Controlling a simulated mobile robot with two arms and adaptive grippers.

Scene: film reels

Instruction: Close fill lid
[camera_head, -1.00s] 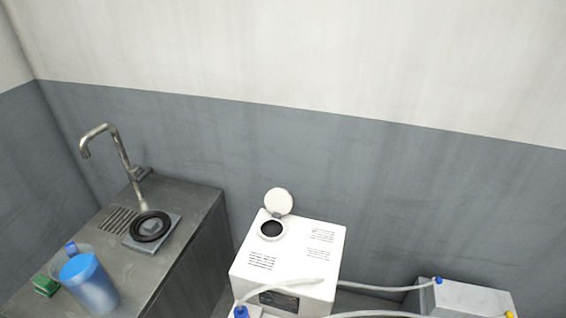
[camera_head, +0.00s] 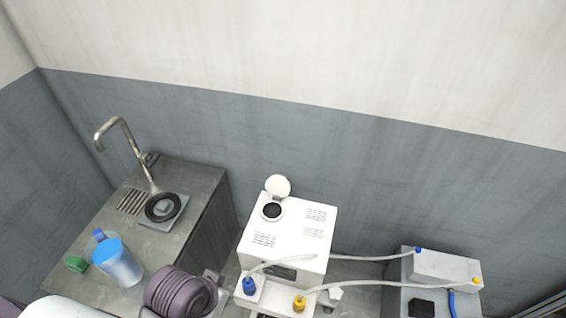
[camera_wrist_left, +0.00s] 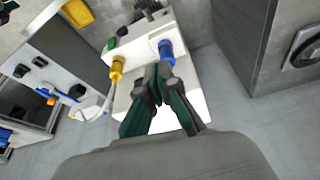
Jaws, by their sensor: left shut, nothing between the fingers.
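The round white fill lid (camera_head: 278,186) stands open, tilted up behind the dark fill opening (camera_head: 272,211) on top of the white machine (camera_head: 312,240). My left arm has come in at the bottom left of the head view, but its fingers are not visible there. In the left wrist view my left gripper (camera_wrist_left: 158,76) is shut and empty. Its fingertips point toward a white block with a blue fitting (camera_wrist_left: 166,50) and a yellow fitting (camera_wrist_left: 117,66). The lid cannot be made out in the wrist view. My right gripper is in neither view.
A metal counter (camera_head: 205,180) at left holds a tap (camera_head: 125,145), a black ring (camera_head: 163,207), a blue jug (camera_head: 118,262) and a green item (camera_head: 76,264).

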